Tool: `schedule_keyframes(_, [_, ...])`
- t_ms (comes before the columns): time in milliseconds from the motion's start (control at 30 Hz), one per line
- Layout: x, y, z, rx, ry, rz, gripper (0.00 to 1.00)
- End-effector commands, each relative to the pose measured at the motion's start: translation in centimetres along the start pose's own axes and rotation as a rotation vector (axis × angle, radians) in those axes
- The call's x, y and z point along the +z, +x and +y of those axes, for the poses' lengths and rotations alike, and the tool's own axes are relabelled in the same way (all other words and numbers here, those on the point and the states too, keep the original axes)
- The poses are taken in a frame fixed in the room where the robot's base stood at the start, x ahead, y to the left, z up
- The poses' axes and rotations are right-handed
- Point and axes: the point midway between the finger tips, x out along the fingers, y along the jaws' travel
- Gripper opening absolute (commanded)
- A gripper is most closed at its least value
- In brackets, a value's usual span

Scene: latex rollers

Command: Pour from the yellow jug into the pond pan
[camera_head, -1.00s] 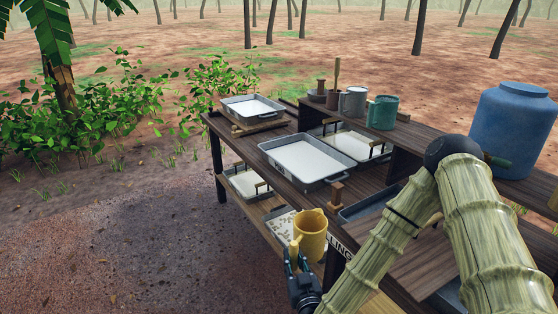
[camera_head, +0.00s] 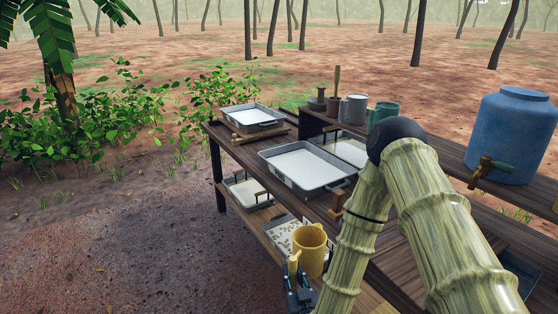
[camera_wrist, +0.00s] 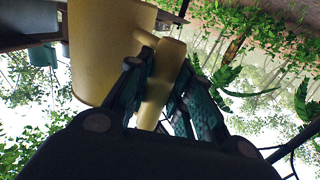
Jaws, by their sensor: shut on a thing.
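The yellow jug (camera_head: 312,252) is upright beside the front edge of the wooden bench, its handle toward my gripper. My gripper (camera_head: 293,272) is shut on the jug's handle; the wrist view shows the fingers (camera_wrist: 155,95) either side of the handle, with the yellow jug body (camera_wrist: 108,50) beyond. The jug's contents cannot be seen. A second pan (camera_head: 283,123) stands at the far left end. I cannot tell which pan is the pond pan.
A grey mug (camera_head: 353,109) and a green mug (camera_head: 384,112) stand on the raised back shelf, and a blue barrel with a tap (camera_head: 512,135) at right. More pans sit lower. Open ground lies left.

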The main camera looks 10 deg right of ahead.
Motion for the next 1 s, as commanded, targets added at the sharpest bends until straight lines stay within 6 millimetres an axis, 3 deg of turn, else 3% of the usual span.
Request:
schedule_keyframes(333, [-0.7, 0.3, 0.4, 0.003, -0.008, 0.018, 0.0])
schedule_keyframes(533, [-2.0, 2.9, 0.9, 0.009, -0.005, 0.02, 0.0])
schedule_keyframes(767, [-4.2, 7.3, 1.6, 0.015, -0.004, 0.024, 0.0])
schedule_keyframes(1000, [-7.5, 14.3, 2.8, 0.023, 0.0, 0.024, 0.0])
